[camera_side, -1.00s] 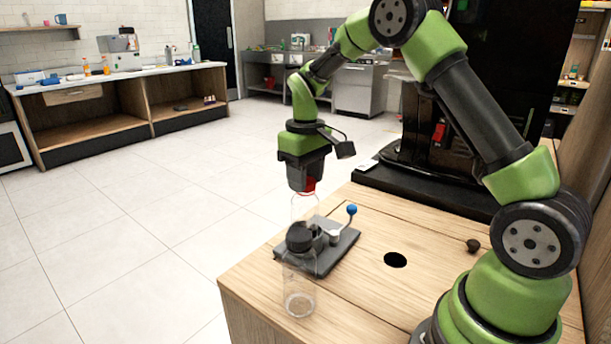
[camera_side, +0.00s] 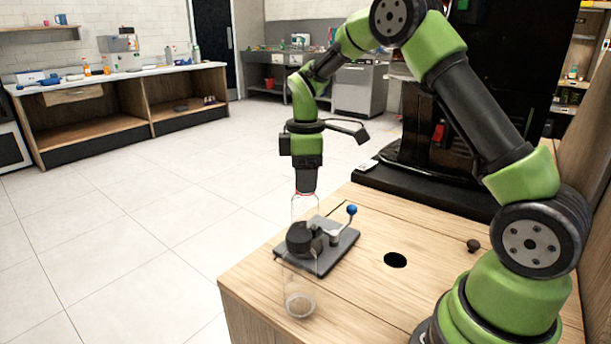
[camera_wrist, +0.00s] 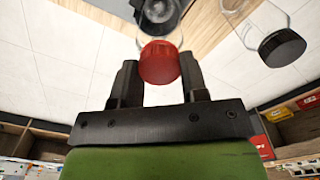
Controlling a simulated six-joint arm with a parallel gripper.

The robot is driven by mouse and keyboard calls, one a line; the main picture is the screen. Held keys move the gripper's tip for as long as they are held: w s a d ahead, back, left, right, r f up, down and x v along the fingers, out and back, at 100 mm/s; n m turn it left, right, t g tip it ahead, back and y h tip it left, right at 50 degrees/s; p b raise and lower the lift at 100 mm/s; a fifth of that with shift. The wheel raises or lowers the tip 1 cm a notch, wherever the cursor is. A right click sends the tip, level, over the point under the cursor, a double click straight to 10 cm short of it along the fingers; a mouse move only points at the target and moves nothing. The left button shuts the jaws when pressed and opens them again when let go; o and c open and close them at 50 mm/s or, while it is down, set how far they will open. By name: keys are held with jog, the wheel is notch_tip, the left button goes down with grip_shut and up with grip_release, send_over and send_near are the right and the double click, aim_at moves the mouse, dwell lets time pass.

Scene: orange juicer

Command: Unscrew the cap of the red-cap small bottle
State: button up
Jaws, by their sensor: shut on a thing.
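The red-cap small bottle is clear and stands upright under my gripper in the side view (camera_side: 305,209), at the grey clamp fixture (camera_side: 340,250). Its red cap (camera_wrist: 160,62) sits between my two fingers in the wrist view. My gripper (camera_wrist: 160,82) points down and is shut on the cap; its fingers hide most of the cap in the side view. The clear body shows beyond the cap in the wrist view. I cannot tell whether the cap has loosened on the neck.
A clear bottle with a black cap (camera_side: 300,238) stands in front of the fixture and also shows in the wrist view (camera_wrist: 283,47). The fixture has a lever with a blue knob (camera_side: 351,210). A dark round hole (camera_side: 395,260) and a small black knob (camera_side: 473,245) are on the wooden counter.

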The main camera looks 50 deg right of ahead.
jog(key=n, duration=0.4)
jog(key=shift+n, duration=0.6)
jog(key=n, duration=0.2)
jog(key=shift+n, duration=0.3)
jog(key=n, duration=0.2)
jog(key=shift+n, duration=0.3)
